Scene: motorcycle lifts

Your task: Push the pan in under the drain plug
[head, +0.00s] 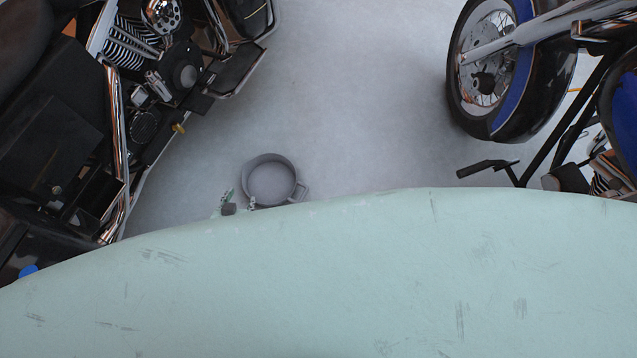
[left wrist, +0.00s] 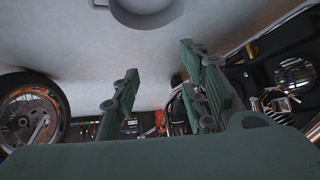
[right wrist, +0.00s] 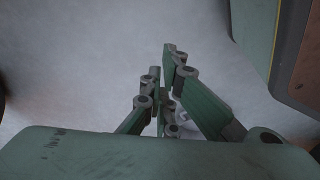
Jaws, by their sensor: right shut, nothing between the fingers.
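The pan (head: 271,158) is a round grey dish with a handle at its right. It stands on the floor between the two motorcycles and shows partly at the top of the left wrist view (left wrist: 147,17). A small yellow piece (head: 179,128) sits low on the left motorcycle, up and left of the pan; I cannot tell if it is the drain plug. My left gripper (head: 239,202) is at the pan's near left side, fingers apart and empty; I cannot tell whether it touches. My right gripper (right wrist: 160,64) is shut on nothing, seen only in the right wrist view.
The left motorcycle (head: 145,95) stands left of the pan. Another motorcycle with a blue-rimmed wheel (head: 510,75) stands at the right, its black peg (head: 487,168) sticking out. The grey floor (head: 360,90) between them is clear. My own pale green body fills the front.

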